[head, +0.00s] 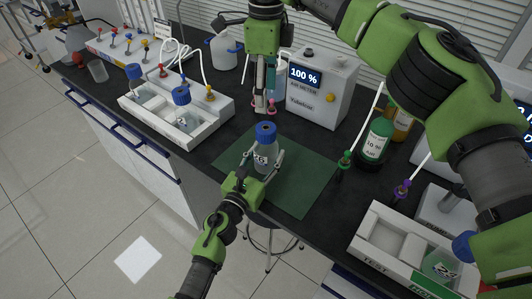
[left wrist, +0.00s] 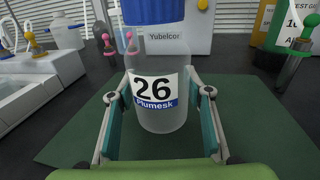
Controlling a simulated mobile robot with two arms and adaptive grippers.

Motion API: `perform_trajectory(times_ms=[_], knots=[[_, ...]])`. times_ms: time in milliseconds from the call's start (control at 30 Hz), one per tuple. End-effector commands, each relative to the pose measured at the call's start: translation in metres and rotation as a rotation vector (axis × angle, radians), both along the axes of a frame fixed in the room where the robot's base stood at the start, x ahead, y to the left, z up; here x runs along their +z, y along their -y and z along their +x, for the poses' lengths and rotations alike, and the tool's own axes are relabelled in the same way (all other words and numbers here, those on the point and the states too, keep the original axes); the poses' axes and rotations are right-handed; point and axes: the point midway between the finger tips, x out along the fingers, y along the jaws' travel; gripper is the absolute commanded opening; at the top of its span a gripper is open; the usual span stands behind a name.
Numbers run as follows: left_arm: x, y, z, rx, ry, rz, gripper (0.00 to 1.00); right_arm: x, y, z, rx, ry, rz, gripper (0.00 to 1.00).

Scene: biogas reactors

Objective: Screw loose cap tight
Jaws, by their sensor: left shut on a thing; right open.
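A clear bottle (head: 263,158) with a blue cap (head: 265,132) stands upright over the green mat (head: 305,180). In the left wrist view the bottle (left wrist: 158,100) carries a label reading 26 Plumesk, and its blue cap (left wrist: 152,10) is cut off by the top edge. My left gripper (head: 264,163) is shut on the bottle's body, one finger on each side. My right gripper (head: 264,106) is open and points down just above and behind the cap, apart from it in the picture. Whether the cap sits level on the thread is hard to tell.
A white meter (head: 318,90) reading 100 % stands behind the mat. A white rack (head: 190,115) with blue-capped bottles is at left. Green (head: 375,140) and amber (head: 402,122) bottles and a test tray (head: 385,245) are at right. The mat is otherwise mostly bare.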

Motion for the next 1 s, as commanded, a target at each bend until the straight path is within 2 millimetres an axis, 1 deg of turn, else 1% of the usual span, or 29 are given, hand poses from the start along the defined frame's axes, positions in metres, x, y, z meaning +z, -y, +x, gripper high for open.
perform_trajectory(times_ms=[200, 233, 300, 633, 733, 867, 1000], knots=[[0.0, 0.0, 0.0, 0.0, 0.001, 0.0, 0.0, 0.0, 0.0, 0.0, 0.001, 0.0, 0.0, 0.56], [0.0, 0.0, 0.0, 0.0, 0.001, 0.0, 0.51, 0.0, 0.0, 0.0, 0.001, 0.0, 0.0, 0.56], [0.0, 0.0, 0.0, 0.0, 0.001, 0.0, 0.66, 0.0, 0.0, 0.0, 0.001, 0.0, 0.0, 0.56], [0.0, 0.0, -0.001, 0.0, 0.0, 0.0, 0.66, 0.0, 0.0, 0.0, 0.001, 0.0, 0.0, 0.56], [-0.001, -0.004, -0.007, 0.0, 0.0, 0.001, 0.66, 0.0, 0.0, 0.0, 0.001, 0.0, 0.0, 0.56], [-0.001, -0.012, -0.025, -0.001, -0.001, 0.004, 0.66, 0.0, 0.0, 0.0, 0.001, 0.0, 0.0, 0.56], [-0.002, -0.025, -0.054, 0.0, -0.003, 0.001, 0.66, 0.0, 0.0, 0.0, 0.001, 0.0, 0.0, 0.56]])
